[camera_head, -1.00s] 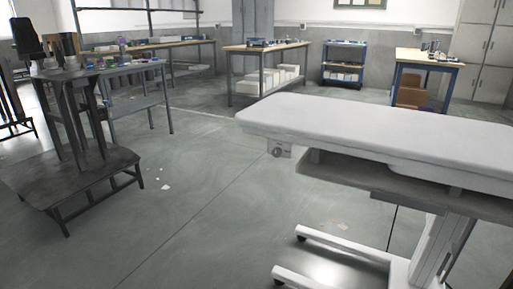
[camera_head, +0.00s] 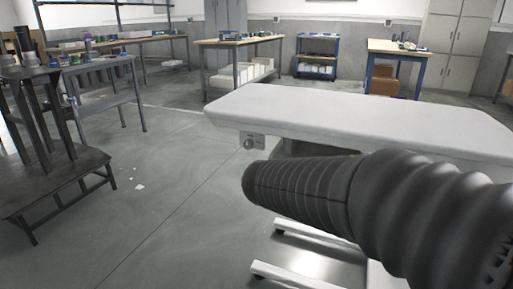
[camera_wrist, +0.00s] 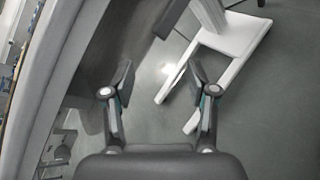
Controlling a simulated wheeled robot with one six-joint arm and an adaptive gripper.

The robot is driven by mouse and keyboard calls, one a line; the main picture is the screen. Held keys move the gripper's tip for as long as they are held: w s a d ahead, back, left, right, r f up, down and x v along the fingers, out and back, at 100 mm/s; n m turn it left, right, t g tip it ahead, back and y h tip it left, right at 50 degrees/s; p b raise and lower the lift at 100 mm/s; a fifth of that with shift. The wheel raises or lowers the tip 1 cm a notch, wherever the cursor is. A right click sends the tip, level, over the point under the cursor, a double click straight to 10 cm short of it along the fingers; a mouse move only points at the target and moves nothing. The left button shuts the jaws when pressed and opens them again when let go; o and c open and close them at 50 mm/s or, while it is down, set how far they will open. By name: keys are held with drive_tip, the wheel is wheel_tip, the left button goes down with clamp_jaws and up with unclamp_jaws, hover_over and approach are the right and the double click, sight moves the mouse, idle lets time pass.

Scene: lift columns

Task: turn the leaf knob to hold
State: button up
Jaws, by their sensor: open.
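The knob (camera_head: 247,143) is a small grey round handle on a pale plate. It sits under the near left corner of the white padded table top (camera_head: 330,112) in the head view. Its exact setting is too small to read. My gripper (camera_wrist: 160,76) shows in the wrist view with its two dark fingers spread apart and nothing between them. The pale table edge runs along the left of that view, and I cannot make out the knob there with certainty. In the head view my dark ribbed arm covers the table's right underside, and the gripper's fingers do not show.
The table's white base legs (camera_head: 300,250) stand on the floor under the top and show in the wrist view (camera_wrist: 228,55). A dark stand (camera_head: 50,180) is at the left. Workbenches line the back.

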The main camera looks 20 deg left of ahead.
drive_tip(key=w+a+n+t+y, duration=0.25)
drive_tip(key=a+n, duration=0.35)
drive_tip(key=a, duration=0.7)
drive_tip(key=n+t+y, duration=0.3)
drive_tip(key=n+t, duration=0.1)
drive_tip(key=n, duration=0.1)
approach(247, 145)
drive_tip(key=w, duration=1)
drive_tip(key=shift+w+d+f+p, duration=0.1)
drive_tip(key=shift+w+d+p, duration=0.05)
drive_tip(key=shift+d+p, duration=0.2)
drive_tip(key=shift+c, duration=0.3)
clamp_jaws()
